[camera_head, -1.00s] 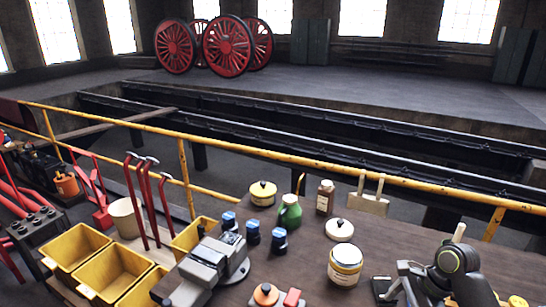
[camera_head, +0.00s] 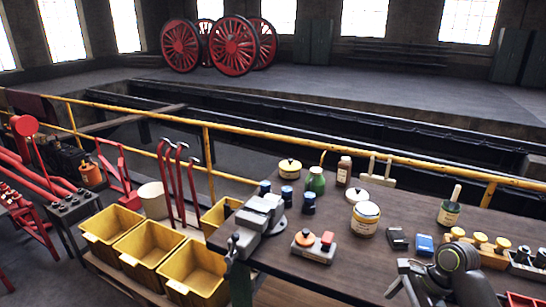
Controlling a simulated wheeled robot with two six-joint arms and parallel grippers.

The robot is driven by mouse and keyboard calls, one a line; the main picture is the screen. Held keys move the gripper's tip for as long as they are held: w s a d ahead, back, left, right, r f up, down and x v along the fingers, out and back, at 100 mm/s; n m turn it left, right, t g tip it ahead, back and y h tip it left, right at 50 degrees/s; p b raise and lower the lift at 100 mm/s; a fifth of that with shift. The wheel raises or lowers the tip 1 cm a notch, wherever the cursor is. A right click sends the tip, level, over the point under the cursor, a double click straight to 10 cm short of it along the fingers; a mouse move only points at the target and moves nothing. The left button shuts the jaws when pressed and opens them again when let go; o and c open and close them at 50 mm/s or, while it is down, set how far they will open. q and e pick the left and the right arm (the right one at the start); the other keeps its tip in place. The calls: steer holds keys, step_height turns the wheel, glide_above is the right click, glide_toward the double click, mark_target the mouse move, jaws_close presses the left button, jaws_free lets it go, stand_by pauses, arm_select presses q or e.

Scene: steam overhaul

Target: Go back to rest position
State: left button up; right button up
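One arm of mine, with a dark rounded joint (camera_head: 455,268), shows at the lower right over the wooden workbench (camera_head: 330,268). My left gripper is not in view.
A grey vise (camera_head: 259,216), jars, a green bottle (camera_head: 315,181) and a cream tin (camera_head: 365,219) stand on the bench. Yellow bins (camera_head: 149,243) are at left. A yellow railing (camera_head: 330,147) runs behind, before a pit. Bare bench lies left of my gripper.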

steer(key=s+d+f+n+h+b, duration=0.15)
steer(key=s+f, duration=0.25)
steer(key=f, duration=0.8)
steer(key=s+d+f+n+t+h+b, duration=0.15)
steer(key=s+f, duration=0.25)
steer(key=f, duration=0.8)
steer(key=s+d+f+n+b, duration=0.1)
steer(key=s+d+f+n, duration=0.2)
steer(key=f, duration=0.9)
arm_select(q)
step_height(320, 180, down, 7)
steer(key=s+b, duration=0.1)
steer(key=b, duration=0.2)
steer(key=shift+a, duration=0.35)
arm_select(e)
steer(key=s+a+f+n, duration=0.1)
steer(key=s+f+n, duration=0.3)
steer(key=s, duration=0.6)
steer(key=s+a+f+n+h, duration=0.1)
steer(key=s+f+n, duration=0.3)
steer(key=s+f, duration=0.4)
steer(key=s+a+f+n+h, duration=0.1)
steer(key=s+a+f+n, duration=0.2)
steer(key=s, duration=0.9)
step_height(320, 180, down, 3)
steer(key=shift+s+r+n+g, duration=0.1)
steer(key=shift+s+n+g, duration=0.25)
steer(key=shift+n, duration=0.15)
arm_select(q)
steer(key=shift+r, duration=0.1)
